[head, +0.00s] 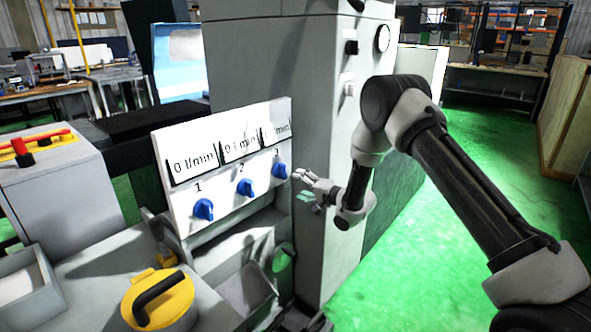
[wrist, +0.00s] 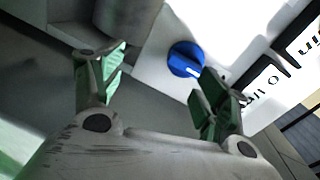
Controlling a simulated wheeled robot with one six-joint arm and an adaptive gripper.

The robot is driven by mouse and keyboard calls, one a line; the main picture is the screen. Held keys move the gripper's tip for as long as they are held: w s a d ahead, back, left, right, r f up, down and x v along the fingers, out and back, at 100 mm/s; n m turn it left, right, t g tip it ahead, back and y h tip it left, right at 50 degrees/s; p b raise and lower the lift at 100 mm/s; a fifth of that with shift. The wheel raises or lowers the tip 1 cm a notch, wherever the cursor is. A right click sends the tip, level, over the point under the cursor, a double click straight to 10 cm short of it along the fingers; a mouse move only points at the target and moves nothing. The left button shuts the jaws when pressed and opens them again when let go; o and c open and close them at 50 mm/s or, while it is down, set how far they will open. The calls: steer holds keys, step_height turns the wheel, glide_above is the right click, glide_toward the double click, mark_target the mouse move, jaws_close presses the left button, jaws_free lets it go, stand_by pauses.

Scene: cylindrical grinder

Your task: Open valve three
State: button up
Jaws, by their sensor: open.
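Valve three is the blue knob (head: 279,170) below the number 3 on a white tilted panel (head: 235,203). Two more blue knobs, valve one (head: 204,209) and valve two (head: 244,187), sit left of it. My gripper (head: 303,190) is just right of valve three. In the wrist view my gripper (wrist: 155,65) is open and empty, with green finger pads apart. A blue knob (wrist: 186,59) with a white mark shows beyond the fingers, close to the right finger. The display over valve three is partly cut by glare; the displays over valves one and two read 0 l/min.
A tall grey machine cabinet (head: 290,60) stands behind and right of the panel. A yellow lidded container with a black handle (head: 160,300) and a grey tray (head: 28,285) are at lower left. The green floor (head: 470,210) at right is clear.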

mark_target(286, 174)
steer(key=r+m, duration=0.1)
steer(key=a+r+m+y, duration=0.1)
steer(key=r, duration=0.1)
steer(key=shift+t, duration=0.3)
steer(key=x, duration=0.7)
steer(key=shift+a, duration=0.1)
steer(key=c, duration=1)
